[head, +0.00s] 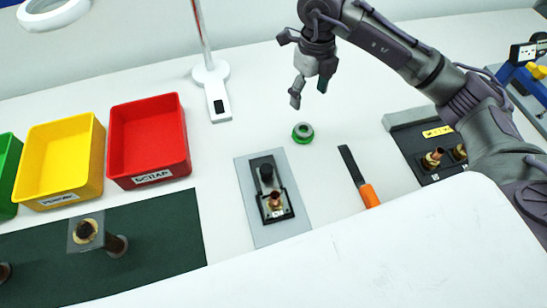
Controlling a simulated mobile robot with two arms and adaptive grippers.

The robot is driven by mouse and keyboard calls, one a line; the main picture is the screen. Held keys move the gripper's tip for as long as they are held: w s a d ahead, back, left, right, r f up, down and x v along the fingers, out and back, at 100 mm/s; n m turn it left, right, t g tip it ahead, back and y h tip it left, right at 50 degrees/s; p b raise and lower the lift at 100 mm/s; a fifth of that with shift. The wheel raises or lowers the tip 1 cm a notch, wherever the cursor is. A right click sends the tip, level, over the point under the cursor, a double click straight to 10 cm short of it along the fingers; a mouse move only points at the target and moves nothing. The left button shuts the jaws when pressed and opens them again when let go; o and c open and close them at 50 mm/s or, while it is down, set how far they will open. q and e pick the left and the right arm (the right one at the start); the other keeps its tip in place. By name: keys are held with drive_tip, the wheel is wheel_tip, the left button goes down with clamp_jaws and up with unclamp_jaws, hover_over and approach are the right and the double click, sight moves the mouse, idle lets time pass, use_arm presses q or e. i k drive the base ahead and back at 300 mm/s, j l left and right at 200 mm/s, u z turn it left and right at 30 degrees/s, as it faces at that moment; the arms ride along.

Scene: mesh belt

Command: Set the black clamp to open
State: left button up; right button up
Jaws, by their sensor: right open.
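The black clamp (266,174) sits on a grey plate (255,234) in the middle of the table. It has a dark rounded knob toward the far end and a black frame around a copper-coloured fitting (274,201) at the near end. I cannot tell clearly from this view how its lever stands. My right gripper (310,91) is open and empty, above the table, beyond and to the right of the clamp and apart from it. My left gripper is not in view.
A green ring (303,133) and an orange-handled tool (369,195) lie right of the plate. A dark block with brass fittings (408,125) is further right. Red (150,112), yellow (62,130) and green bins stand left, behind a dark green mat (165,235). A lamp base (212,75) stands behind.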

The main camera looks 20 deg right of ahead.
sight(268, 178)
drive_tip(key=j+z, duration=0.25)
drive_tip(key=j, duration=0.15)
drive_tip(key=k+j+z, duration=0.25)
drive_tip(key=j+z, duration=0.25)
drive_tip(key=j, duration=0.25)
drive_tip(key=k, duration=0.05)
